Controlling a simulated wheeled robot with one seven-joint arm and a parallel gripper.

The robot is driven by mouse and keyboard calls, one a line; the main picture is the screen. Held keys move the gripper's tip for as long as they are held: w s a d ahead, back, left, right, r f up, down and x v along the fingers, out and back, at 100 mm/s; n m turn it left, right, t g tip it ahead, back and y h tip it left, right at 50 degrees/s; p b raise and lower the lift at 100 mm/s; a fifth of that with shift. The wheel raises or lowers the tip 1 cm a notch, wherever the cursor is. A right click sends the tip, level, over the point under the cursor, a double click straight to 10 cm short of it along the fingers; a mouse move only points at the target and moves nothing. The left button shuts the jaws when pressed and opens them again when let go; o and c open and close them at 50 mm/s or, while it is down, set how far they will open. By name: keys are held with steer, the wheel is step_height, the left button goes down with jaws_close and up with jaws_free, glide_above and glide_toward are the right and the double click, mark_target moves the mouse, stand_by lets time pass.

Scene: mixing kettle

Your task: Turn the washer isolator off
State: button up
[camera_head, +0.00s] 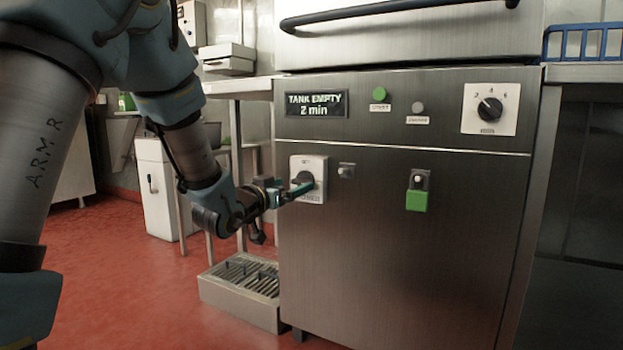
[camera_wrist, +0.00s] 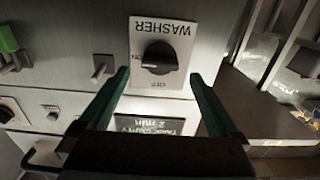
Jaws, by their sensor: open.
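The washer isolator (camera_wrist: 158,57) is a black rotary knob on a white plate lettered WASHER. In the wrist view it appears upside down, with OFF below the knob and ON at its left. The knob's bar lies roughly level, one end towards ON. In the head view the isolator plate (camera_head: 318,168) is on the upper left of the steel front, its knob partly hidden by my gripper (camera_head: 303,188). In the wrist view my gripper (camera_wrist: 160,77) is open and empty, its two teal fingers spread to either side of the knob. I cannot tell whether they touch the plate.
A small switch (camera_head: 346,170) sits just right of the isolator. Above are a TANK EMPTY display (camera_head: 316,104), a green button (camera_head: 379,94) and a numbered dial (camera_head: 489,109). A grated drain tray (camera_head: 242,288) stands below.

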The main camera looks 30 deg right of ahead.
mark_target(300, 182)
steer(key=shift+x, duration=1.45)
steer(key=shift+d, duration=0.15)
steer(key=shift+w+d, duration=0.25)
steer(key=shift+d, duration=0.1)
steer(key=shift+c, duration=0.3)
